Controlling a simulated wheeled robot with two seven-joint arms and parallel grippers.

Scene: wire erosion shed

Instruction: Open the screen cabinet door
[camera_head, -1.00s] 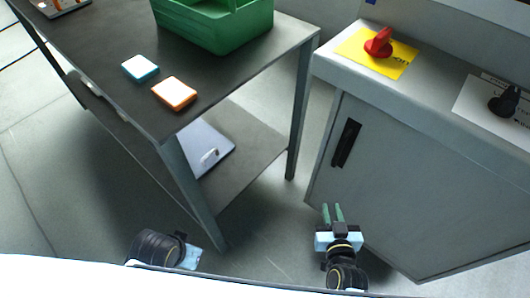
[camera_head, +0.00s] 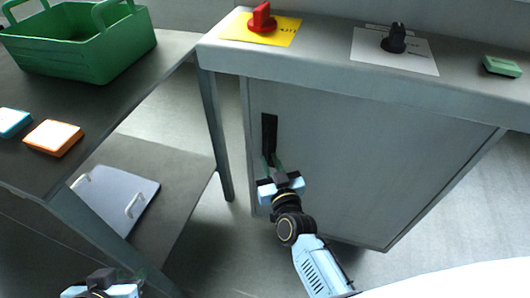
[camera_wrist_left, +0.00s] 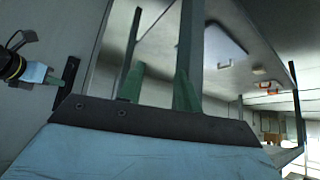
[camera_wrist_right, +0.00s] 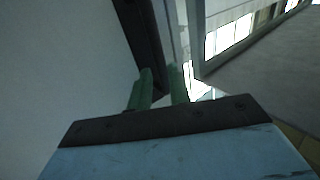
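The cabinet door (camera_head: 350,160) is a flat grey panel that looks shut. Its upright black handle (camera_head: 269,135) sits near the left edge. My right gripper (camera_head: 272,163) is at the handle's lower end, green fingers apart. In the right wrist view the black handle (camera_wrist_right: 142,35) runs down behind and between the two fingers (camera_wrist_right: 160,88); I cannot tell whether they touch it. My left gripper (camera_head: 138,277) is low at the left, away from the door. In the left wrist view its fingers (camera_wrist_left: 160,88) are apart and empty.
The cabinet top carries a red knob (camera_head: 261,18) on a yellow plate, a black knob (camera_head: 394,38) and a green block (camera_head: 501,66). The dark table (camera_head: 120,105) stands left with a green crate (camera_head: 85,55). Its leg (camera_head: 213,130) is close to the handle side. Floor below the door is clear.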

